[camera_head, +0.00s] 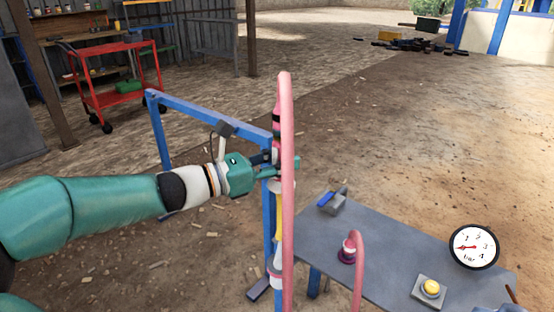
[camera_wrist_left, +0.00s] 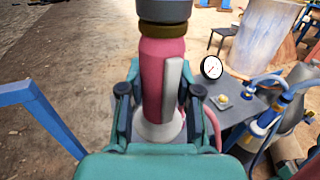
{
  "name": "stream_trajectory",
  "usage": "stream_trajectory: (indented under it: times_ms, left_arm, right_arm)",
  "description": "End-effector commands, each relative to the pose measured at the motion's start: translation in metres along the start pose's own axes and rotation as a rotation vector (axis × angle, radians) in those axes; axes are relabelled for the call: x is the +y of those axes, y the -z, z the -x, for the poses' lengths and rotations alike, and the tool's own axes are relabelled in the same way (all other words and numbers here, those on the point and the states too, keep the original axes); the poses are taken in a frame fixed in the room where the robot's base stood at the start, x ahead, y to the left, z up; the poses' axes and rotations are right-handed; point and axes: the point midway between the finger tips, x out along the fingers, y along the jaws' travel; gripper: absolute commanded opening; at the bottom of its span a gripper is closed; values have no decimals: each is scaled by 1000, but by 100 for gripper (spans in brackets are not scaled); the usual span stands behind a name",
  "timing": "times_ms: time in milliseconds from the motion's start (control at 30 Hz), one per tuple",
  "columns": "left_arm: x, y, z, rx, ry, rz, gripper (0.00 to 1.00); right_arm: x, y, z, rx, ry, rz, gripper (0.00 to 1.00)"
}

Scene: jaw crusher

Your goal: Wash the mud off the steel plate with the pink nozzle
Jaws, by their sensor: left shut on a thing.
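My left gripper (camera_head: 277,163) is shut on the pink nozzle (camera_head: 277,120); it holds the nozzle upright beside a blue frame (camera_head: 215,111). In the left wrist view, the gripper's two fingers (camera_wrist_left: 158,92) close on either side of the pink nozzle body (camera_wrist_left: 153,65), which has a dark grey end at the top. A pink hose (camera_head: 287,210) loops over beside the nozzle and runs down. I cannot make out a muddy steel plate for certain; a tall grey sheet (camera_wrist_left: 262,38) stands at the upper right of the wrist view. My right gripper is not in view.
A grey table (camera_head: 385,262) carries a pink hose fitting (camera_head: 348,250), a yellow button (camera_head: 431,288) and a blue-handled valve (camera_head: 333,201). A pressure gauge (camera_head: 473,247) is at the right. A red cart (camera_head: 111,85) stands far left. Open dirt ground lies beyond the table.

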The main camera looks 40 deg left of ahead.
Motion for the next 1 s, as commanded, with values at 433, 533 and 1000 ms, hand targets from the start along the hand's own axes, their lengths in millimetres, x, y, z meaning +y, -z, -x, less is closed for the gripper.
stream_trajectory:
  times_ms: [433, 533, 1000]
  left_arm:
    - [0, -41, 0, -2, 1, -1, 0]
    - [0, -49, 0, -2, 0, -1, 0]
    - [0, -87, 0, -3, 0, -1, 0]
  right_arm:
    - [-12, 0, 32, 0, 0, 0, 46]
    - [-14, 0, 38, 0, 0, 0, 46]
    - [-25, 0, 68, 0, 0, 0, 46]
